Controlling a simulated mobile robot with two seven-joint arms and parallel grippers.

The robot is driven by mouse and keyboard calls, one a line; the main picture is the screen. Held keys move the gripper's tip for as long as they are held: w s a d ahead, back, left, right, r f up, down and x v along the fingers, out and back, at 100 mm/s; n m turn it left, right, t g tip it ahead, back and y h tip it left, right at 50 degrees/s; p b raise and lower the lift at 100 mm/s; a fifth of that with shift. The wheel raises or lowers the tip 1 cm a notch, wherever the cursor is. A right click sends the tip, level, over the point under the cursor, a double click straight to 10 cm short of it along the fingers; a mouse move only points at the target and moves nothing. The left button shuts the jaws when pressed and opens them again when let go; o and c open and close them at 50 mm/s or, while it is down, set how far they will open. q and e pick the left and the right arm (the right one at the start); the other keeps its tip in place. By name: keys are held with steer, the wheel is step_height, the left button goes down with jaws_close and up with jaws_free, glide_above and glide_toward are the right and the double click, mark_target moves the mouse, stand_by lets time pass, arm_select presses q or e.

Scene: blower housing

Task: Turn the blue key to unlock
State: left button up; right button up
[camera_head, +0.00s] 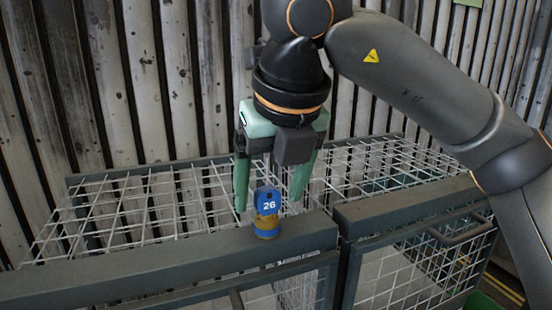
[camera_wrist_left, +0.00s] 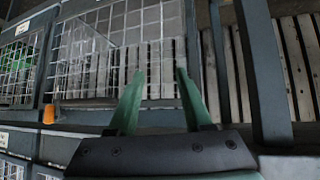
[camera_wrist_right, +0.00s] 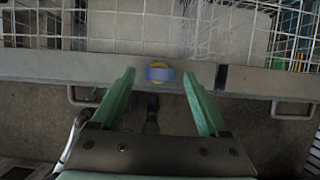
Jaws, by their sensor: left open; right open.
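The blue key (camera_head: 267,201), marked 26, stands upright in a brass and blue lock (camera_head: 266,228) on the front top rail of a wire cage. In the right wrist view the key (camera_wrist_right: 159,72) shows from above, centred between the fingertips. My right gripper (camera_head: 269,203) is open and points down, its green fingers either side of the key with gaps on both sides. Whether the fingertips are level with the key is hard to tell. My left gripper (camera_wrist_left: 160,71) is open and empty, seen only in its own wrist view, facing cage panels away from the key.
The cage's dark top rail (camera_head: 170,262) runs across the front, with a wire mesh top (camera_head: 130,205) behind it. A corrugated metal wall (camera_head: 110,90) stands behind. A door handle (camera_head: 462,230) sticks out at right. An orange item (camera_wrist_left: 49,114) shows near the left gripper's cage.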

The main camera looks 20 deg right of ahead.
mark_target(268, 209)
steer(key=shift+x, duration=1.35)
jaws_close()
